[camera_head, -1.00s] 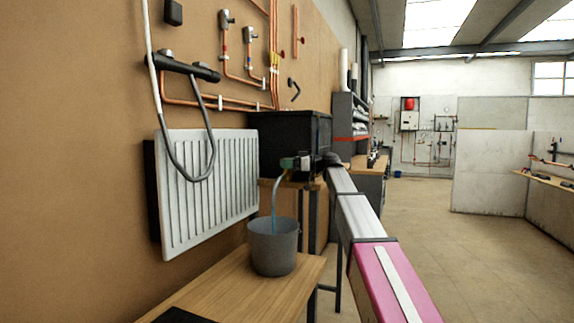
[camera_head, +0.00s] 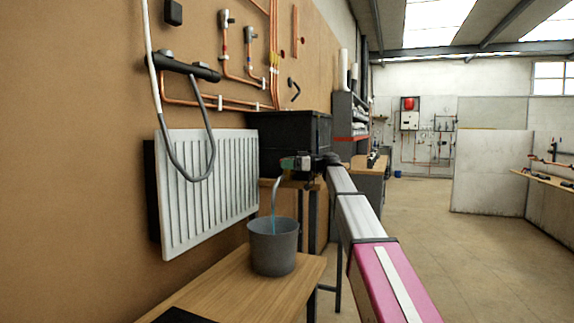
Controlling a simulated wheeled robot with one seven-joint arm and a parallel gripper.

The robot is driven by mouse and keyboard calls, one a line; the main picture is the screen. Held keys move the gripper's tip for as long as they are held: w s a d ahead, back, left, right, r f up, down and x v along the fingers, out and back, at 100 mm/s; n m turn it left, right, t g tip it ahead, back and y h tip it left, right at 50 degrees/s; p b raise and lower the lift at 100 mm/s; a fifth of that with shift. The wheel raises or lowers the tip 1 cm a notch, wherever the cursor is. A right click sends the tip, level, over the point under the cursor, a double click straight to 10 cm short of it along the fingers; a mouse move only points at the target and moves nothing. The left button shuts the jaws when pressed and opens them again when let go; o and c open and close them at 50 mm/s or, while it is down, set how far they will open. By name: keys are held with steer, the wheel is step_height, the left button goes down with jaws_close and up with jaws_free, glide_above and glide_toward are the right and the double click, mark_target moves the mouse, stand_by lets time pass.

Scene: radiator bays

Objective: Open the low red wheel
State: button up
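My arm reaches away from the lower right, and my gripper (camera_head: 290,164) is at its far end, above and behind a bucket. A small green and pale part shows at the gripper, but the fingers are too small and dark to tell apart. A thin bluish-grey curved tube or stream (camera_head: 275,200) runs from there down into the grey bucket (camera_head: 273,250). A small red wheel (camera_head: 302,41) shows high on the wall pipes. I cannot make out a low red wheel; the gripper may cover it.
A white radiator (camera_head: 205,190) hangs on the left wall, with a grey hose (camera_head: 190,175) looped over it. The bucket stands on a wooden bench (camera_head: 225,290). A black crate (camera_head: 290,135) is behind the gripper. Open floor (camera_head: 430,230) lies right of my arm.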

steer(key=shift+r, duration=0.1)
steer(key=shift+r, duration=0.35)
steer(key=r, duration=0.2)
steer(key=s+r, duration=0.1)
steer(key=shift+a+r, duration=0.35)
steer(key=shift+r, duration=0.05)
steer(key=s+a+r, duration=0.6)
steer(key=s+a, duration=0.1)
steer(key=shift+s+a+r, duration=0.15)
steer(key=shift+s, duration=0.15)
steer(key=shift+s, duration=0.1)
